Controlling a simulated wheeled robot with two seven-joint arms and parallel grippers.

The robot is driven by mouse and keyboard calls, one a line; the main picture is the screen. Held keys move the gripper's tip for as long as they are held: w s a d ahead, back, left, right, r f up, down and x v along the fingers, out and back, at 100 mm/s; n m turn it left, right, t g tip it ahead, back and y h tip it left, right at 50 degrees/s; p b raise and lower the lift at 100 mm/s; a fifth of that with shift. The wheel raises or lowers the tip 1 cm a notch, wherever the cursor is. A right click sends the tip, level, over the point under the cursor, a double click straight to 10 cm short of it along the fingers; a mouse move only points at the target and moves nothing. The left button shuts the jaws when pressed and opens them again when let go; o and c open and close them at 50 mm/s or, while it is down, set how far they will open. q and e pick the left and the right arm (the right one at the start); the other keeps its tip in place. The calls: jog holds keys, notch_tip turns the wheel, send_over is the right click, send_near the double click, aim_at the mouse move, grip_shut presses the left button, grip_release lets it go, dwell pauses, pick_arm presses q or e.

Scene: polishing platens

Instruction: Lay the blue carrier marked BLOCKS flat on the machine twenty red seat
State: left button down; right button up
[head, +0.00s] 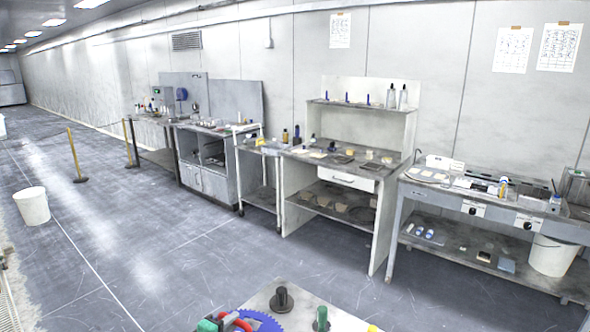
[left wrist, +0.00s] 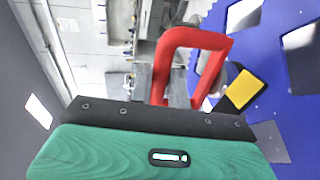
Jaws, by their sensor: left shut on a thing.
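The blue carrier (head: 258,321) is a toothed disc at the bottom edge of the head view, mostly cut off. In the left wrist view the blue carrier (left wrist: 270,65) fills the right side, with several angular openings and a surface seen steeply tilted in the picture. My left gripper (head: 228,322), with green and black parts and a red loop beside it, is shut on the carrier near its rim. The exact grip is hard to make out. The BLOCKS marking cannot be read. No red seat can be made out. My right gripper is not in view.
A pale top with a black knob (head: 281,300) and a green knob (head: 321,319) lies close beside the carrier. Benches with small items line the wall, including a shelved bench (head: 330,190). A white bin (head: 32,205) stands left. The floor between is clear.

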pick_arm(q)
jog(key=shift+r+p, duration=1.1)
jog(key=shift+r, duration=0.5)
jog(key=shift+d, duration=0.15)
